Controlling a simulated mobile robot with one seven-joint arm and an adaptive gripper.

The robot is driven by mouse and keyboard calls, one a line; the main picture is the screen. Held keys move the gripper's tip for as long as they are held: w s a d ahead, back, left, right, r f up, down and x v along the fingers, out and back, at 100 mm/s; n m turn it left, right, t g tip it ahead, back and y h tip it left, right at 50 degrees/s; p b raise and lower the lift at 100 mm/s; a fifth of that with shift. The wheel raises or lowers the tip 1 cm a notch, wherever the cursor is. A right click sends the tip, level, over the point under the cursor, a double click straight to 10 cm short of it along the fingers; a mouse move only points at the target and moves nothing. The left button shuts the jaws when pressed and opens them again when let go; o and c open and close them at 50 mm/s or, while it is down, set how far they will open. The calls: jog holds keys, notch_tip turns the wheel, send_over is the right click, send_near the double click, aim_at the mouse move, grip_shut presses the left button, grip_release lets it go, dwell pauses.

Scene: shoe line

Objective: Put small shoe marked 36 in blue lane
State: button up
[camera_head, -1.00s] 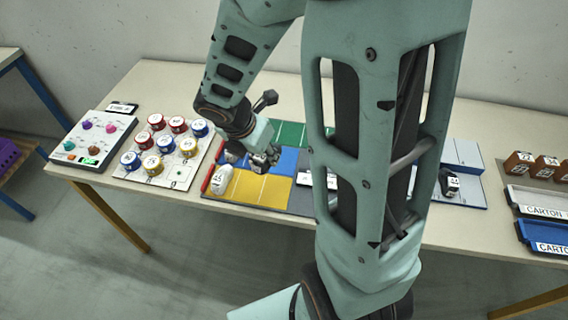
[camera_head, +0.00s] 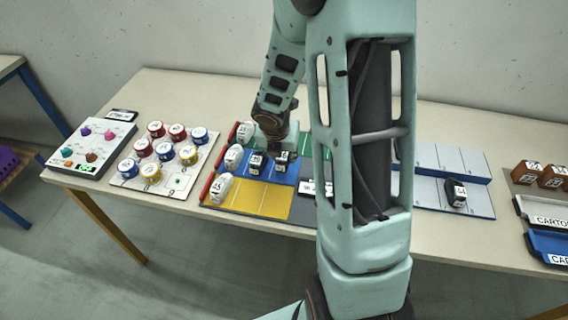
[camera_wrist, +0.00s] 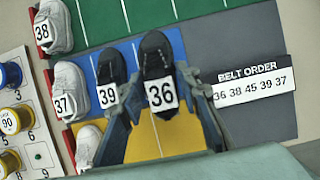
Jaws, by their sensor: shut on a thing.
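The small black shoe marked 36 (camera_wrist: 160,92) is between the two fingers of my gripper (camera_wrist: 158,76), which is shut on it. It is over the blue lane (camera_wrist: 181,43), toe toward the green lane; I cannot tell whether its sole touches the lane. In the head view, the shoe (camera_head: 281,161) shows below my gripper (camera_head: 270,143), whose fingers are largely hidden. The black shoe marked 39 (camera_wrist: 110,80) sits close beside it on the left, in the blue lane. The white shoe marked 37 (camera_wrist: 68,90) is at the lane's left end.
The white shoe marked 38 (camera_wrist: 54,28) is at the green lane (camera_head: 318,150). The shoe marked 45 (camera_head: 219,189) is at the yellow lane (camera_head: 262,199). A belt order sign (camera_wrist: 252,88) lies right. Another black shoe (camera_head: 456,193) is on the grey-blue rack (camera_head: 480,207).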

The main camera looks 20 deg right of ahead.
jog(key=shift+w+d+f, duration=0.25)
jog(key=shift+w+f, duration=0.05)
jog(key=shift+f, duration=0.15)
jog(key=shift+s+b+x, duration=0.2)
jog(key=shift+b+x, duration=0.35)
jog(key=shift+x, duration=0.35)
jog(key=shift+s+b+x, duration=0.15)
jog(key=shift+b+x, duration=0.4)
jog(key=shift+x, duration=0.4)
jog(key=shift+a+f, duration=0.15)
jog(key=shift+f, duration=0.05)
jog(key=shift+f, duration=0.1)
jog(key=o, duration=1.2)
